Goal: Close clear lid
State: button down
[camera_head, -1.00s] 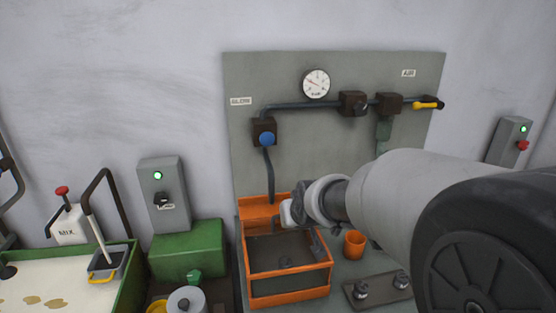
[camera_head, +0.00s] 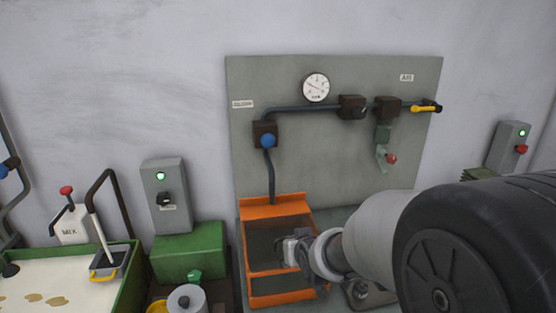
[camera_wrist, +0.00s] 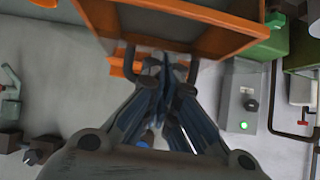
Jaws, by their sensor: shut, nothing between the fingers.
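An orange-framed box (camera_head: 283,298) stands at the foot of the grey panel, with a raised orange back part (camera_head: 275,207). Grey shows inside its frame; the clear lid cannot be told apart from it, nor how far it is open. My gripper (camera_head: 290,252) is over the box's right-middle part and hides some of it. In the wrist view my gripper (camera_wrist: 160,68) is shut and empty, with its fingertips close to the orange box (camera_wrist: 190,35). A dark bracket-like part (camera_wrist: 127,60) shows beside the fingertips; contact cannot be told.
The grey panel (camera_head: 335,165) behind carries a gauge (camera_head: 316,88), pipes, a blue knob (camera_head: 267,141) and a red-tipped lever (camera_head: 391,158). A green block (camera_head: 188,252) and a control box (camera_head: 165,195) stand left. My arm covers the lower right.

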jog(key=shift+s+f, duration=0.15)
jog(key=shift+f, duration=0.25)
dwell(0.4)
